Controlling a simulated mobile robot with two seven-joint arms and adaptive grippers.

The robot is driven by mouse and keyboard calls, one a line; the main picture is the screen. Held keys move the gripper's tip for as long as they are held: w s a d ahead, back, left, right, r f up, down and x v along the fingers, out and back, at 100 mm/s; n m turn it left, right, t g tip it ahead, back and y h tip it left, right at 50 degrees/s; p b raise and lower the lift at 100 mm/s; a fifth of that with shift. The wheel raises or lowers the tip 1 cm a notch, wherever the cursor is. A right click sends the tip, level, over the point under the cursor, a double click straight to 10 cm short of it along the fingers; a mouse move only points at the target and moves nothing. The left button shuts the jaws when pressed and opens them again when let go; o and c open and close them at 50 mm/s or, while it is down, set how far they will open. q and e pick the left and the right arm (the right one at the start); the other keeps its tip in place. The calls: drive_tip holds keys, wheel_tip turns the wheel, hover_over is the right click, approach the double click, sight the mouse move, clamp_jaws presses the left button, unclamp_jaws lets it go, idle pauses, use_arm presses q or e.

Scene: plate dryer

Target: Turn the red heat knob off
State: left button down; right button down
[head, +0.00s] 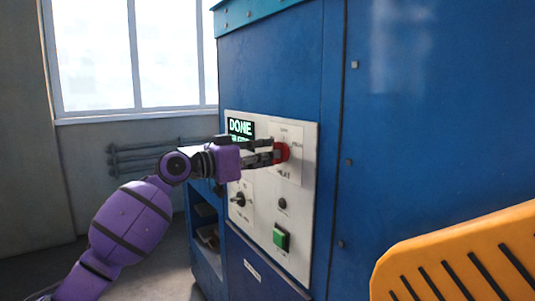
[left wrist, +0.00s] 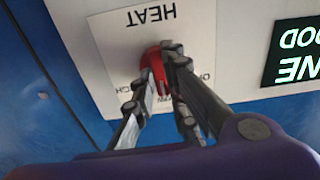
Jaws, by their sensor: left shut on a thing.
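The red heat knob (head: 283,152) sits at the upper right of the white control panel (head: 299,215) on the blue machine. My left gripper (head: 268,154) reaches it from the left and is shut on it. In the left wrist view the red knob (left wrist: 154,66) shows between the two fingers of my left gripper (left wrist: 156,80), beside the upside-down HEAT label (left wrist: 150,16). The fingers partly hide the knob and the markings near it. My right gripper is not in view.
A green-lit display (head: 240,128) reads DONE above a second line. Below are a black lever switch (head: 239,199), a small black knob (head: 282,203) and a green button (head: 281,238). An orange slotted part (head: 460,262) fills the lower right. A window is at the back left.

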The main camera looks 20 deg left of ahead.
use_arm(q)
drive_tip(key=n+p, duration=0.8)
drive_tip(key=n, duration=0.3)
drive_tip(key=shift+r, duration=0.1)
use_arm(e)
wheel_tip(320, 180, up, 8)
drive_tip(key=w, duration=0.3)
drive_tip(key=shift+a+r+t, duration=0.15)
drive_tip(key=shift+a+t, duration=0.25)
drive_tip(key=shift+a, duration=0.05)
use_arm(q)
drive_tip(key=shift+a+n, duration=0.1)
drive_tip(key=shift+n, duration=0.2)
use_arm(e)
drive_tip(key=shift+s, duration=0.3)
